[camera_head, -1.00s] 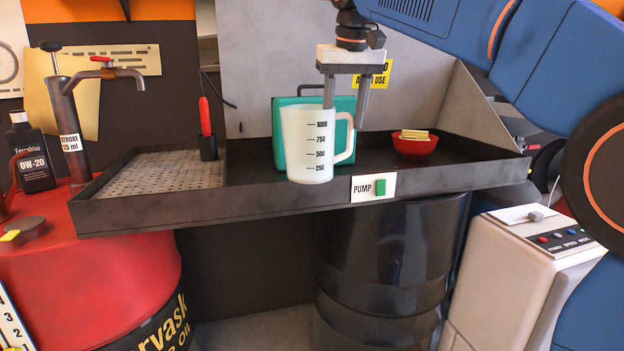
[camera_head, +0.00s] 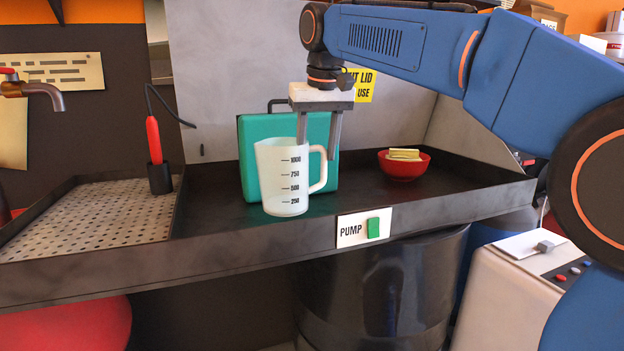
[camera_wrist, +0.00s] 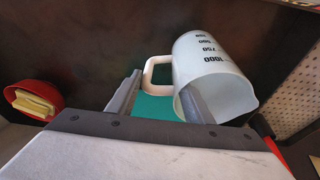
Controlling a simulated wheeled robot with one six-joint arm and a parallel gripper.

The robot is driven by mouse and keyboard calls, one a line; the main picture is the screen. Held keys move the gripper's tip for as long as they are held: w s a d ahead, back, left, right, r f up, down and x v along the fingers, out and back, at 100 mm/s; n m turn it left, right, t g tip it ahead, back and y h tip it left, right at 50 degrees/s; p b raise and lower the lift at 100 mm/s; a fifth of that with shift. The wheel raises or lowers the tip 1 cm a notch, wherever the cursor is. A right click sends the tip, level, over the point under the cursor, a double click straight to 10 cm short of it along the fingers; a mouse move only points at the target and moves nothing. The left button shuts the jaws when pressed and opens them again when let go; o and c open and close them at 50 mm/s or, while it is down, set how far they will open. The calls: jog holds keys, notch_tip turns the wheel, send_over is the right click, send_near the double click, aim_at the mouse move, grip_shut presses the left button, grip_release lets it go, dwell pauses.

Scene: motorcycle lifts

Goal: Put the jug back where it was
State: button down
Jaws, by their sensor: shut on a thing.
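The jug (camera_head: 283,185) is a translucent white measuring jug with black marks and a handle on its right. It is upright in the dark tray (camera_head: 250,248), in front of a teal case. I cannot tell whether its base touches the tray floor. My gripper (camera_head: 317,150) is above the jug and shut on its handle side. In the wrist view, one finger reaches into the mouth of the jug (camera_wrist: 215,65) and the other is beyond the handle. The finger inside is partly hidden by the jug wall in the head view.
The teal case (camera_head: 252,165) stands close behind the jug. A red bowl (camera_head: 403,169) with yellow pieces is to the right. A red-handled tool in a black holder (camera_head: 160,178) and a perforated plate (camera_head: 95,222) are left. A pump switch sign (camera_head: 352,232) is on the tray front.

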aim_at(316, 185)
jog(key=shift+f, duration=2.75)
jog(key=c, duration=0.9)
grip_release()
jog(key=v, duration=1.2)
